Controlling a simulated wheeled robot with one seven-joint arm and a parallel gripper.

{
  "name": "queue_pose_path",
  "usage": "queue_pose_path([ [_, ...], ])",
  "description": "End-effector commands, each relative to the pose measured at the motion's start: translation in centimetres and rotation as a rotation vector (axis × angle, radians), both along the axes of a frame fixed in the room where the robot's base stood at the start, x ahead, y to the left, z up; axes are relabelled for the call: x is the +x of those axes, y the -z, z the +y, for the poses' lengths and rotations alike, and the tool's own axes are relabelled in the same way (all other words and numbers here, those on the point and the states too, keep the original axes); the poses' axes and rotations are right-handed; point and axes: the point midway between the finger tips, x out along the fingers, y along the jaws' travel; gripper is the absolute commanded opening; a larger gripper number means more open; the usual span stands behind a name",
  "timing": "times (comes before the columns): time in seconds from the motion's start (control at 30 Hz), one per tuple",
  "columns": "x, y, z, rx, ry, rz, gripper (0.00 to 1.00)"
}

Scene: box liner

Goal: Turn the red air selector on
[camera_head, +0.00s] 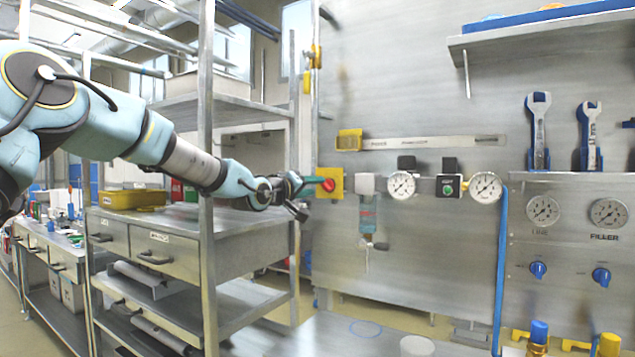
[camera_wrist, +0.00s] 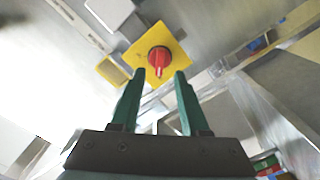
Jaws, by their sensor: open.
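The red selector (camera_head: 328,185) is a round red knob on a yellow plate (camera_head: 337,174), fixed to the metal wall panel. In the wrist view the red selector (camera_wrist: 159,58) sits on the yellow plate (camera_wrist: 140,50), just beyond the fingertips, and a narrow handle points down towards me. My gripper (camera_wrist: 160,74) is open, its two green fingers on either side of the handle's line with a gap between them. In the head view my gripper (camera_head: 308,190) is close to the left side of the yellow plate. Whether a finger touches the knob, I cannot tell.
Right of the selector are a filter unit (camera_head: 367,215), a gauge (camera_head: 401,186) and a black box with a green button (camera_head: 449,187). A metal shelf rack (camera_head: 207,150) stands left, close under my arm. A yellow block (camera_head: 349,140) sits above the plate.

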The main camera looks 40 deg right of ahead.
Motion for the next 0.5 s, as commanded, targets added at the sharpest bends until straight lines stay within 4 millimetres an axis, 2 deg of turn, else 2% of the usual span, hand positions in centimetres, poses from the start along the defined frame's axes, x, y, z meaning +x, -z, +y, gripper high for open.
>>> queue_pose_path([
  [0.03, 0.1, -0.3, -1.0, 0.001, 0.001, 0.003, 0.45],
  [0.2, 0.8, -0.2, -3.0, 0.001, 0.000, 0.001, 0.45],
  [0.5, 1.1, 0.1, -3.9, 0.002, -0.001, -0.001, 0.45],
])
